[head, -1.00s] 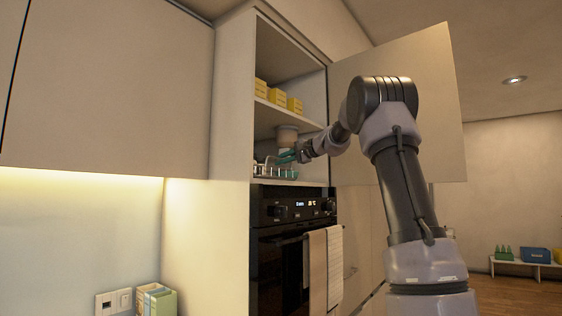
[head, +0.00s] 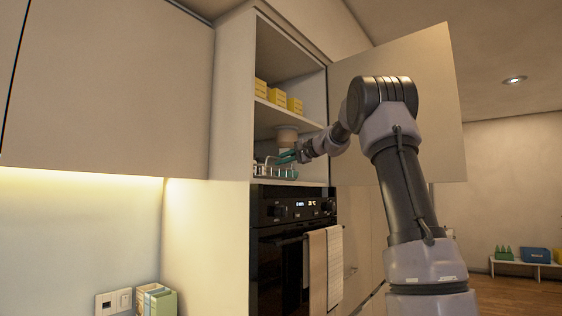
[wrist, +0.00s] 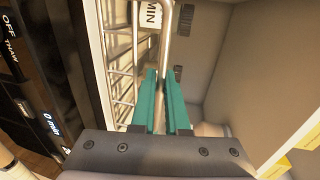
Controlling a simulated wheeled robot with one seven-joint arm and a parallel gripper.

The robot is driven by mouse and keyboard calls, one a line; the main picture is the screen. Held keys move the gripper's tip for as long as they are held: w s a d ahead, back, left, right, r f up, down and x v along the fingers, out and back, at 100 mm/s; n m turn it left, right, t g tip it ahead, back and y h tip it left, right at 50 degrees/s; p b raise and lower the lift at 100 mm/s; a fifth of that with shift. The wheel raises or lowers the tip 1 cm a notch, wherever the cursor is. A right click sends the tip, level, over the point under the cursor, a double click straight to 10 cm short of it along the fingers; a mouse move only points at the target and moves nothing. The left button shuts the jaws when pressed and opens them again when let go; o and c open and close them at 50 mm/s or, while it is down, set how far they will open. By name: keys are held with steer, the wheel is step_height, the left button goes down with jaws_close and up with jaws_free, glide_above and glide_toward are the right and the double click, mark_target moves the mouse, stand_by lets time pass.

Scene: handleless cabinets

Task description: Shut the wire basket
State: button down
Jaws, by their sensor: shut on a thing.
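The wire basket (wrist: 122,58) is a metal wire frame low in the open tall cabinet, above the oven; in the head view its wires (head: 268,171) show at the compartment's front. My gripper (wrist: 163,75) has teal fingers, shut on the basket's front wire bar (wrist: 166,40) in the wrist view. In the head view my gripper (head: 285,158) reaches into the compartment beside the basket. A label with dark letters (wrist: 150,16) hangs at the basket. Much of the basket is hidden by the cabinet side and my gripper.
The cabinet door (head: 440,110) stands open to the right, behind my arm. Yellow boxes (head: 277,97) stand on the shelf above, and a pale round container (head: 287,136) is behind my gripper. The oven (head: 290,225) with hanging towels (head: 318,270) is directly below.

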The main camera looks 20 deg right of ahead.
steer(key=x, duration=0.4)
steer(key=shift+w+a+r, duration=0.15)
steer(key=shift+w+r, duration=0.1)
steer(key=shift+r, duration=0.15)
steer(key=c, duration=1.2)
jaws_free()
steer(key=v, duration=1)
steer(key=shift+s+d, duration=0.2)
steer(key=shift+s, duration=0.1)
steer(key=shift+r, duration=0.1)
